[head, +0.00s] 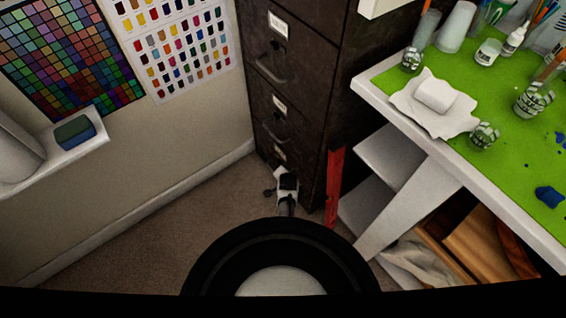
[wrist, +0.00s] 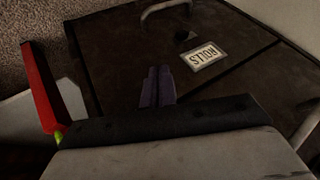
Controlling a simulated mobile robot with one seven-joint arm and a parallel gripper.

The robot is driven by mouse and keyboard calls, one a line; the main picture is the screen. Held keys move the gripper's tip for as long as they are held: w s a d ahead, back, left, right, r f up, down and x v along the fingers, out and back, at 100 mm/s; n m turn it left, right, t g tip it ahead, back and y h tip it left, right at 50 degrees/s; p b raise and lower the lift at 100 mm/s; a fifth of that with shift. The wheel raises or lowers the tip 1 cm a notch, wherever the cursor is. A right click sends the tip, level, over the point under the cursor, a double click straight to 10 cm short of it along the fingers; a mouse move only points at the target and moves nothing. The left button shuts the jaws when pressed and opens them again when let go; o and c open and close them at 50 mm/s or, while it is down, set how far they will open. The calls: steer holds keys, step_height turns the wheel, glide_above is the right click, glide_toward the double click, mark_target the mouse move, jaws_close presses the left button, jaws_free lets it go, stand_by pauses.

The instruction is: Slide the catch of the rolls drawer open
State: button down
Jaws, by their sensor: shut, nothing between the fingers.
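The rolls drawer (wrist: 125,55) has a dark, worn front, and its label (wrist: 205,55) reads ROLLS upside down in the wrist view. A metal pull handle (wrist: 165,9) is at the top of that view. A small dark piece (wrist: 182,36), possibly the catch, sits between label and handle; its position is hard to tell. My gripper (wrist: 158,70) is shut and empty, its fingertips over the drawer front, left of the label. Whether they touch is unclear. In the head view my gripper (head: 284,174) is low at the cabinet, partly covering the bottom drawer.
The dark cabinet (head: 295,60) has more drawers above. A red upright piece (head: 334,185) stands just right of my gripper and also shows in the wrist view (wrist: 38,85). A workbench with a green mat (head: 400,75) and white legs is at the right. Carpet (head: 170,225) is clear at left.

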steer(key=shift+s+d+f, duration=0.2)
steer(key=shift+s+f, duration=0.1)
steer(key=shift+f, duration=0.1)
steer(key=b+x, duration=0.3)
steer(key=b, duration=0.1)
steer(key=a+b+x, duration=0.1)
steer(key=b+x, duration=0.3)
steer(key=w+b+x, duration=0.1)
steer(key=b+x, duration=0.3)
steer(key=shift+w+a+r+b, duration=0.1)
steer(key=shift+a+r+b, duration=0.05)
steer(key=shift+r+b, duration=0.2)
steer(key=shift+w+a+r+b, duration=0.15)
steer(key=shift+w+a+b, duration=0.2)
steer(key=shift+w+a, duration=0.25)
steer(key=shift+w+d, duration=0.1)
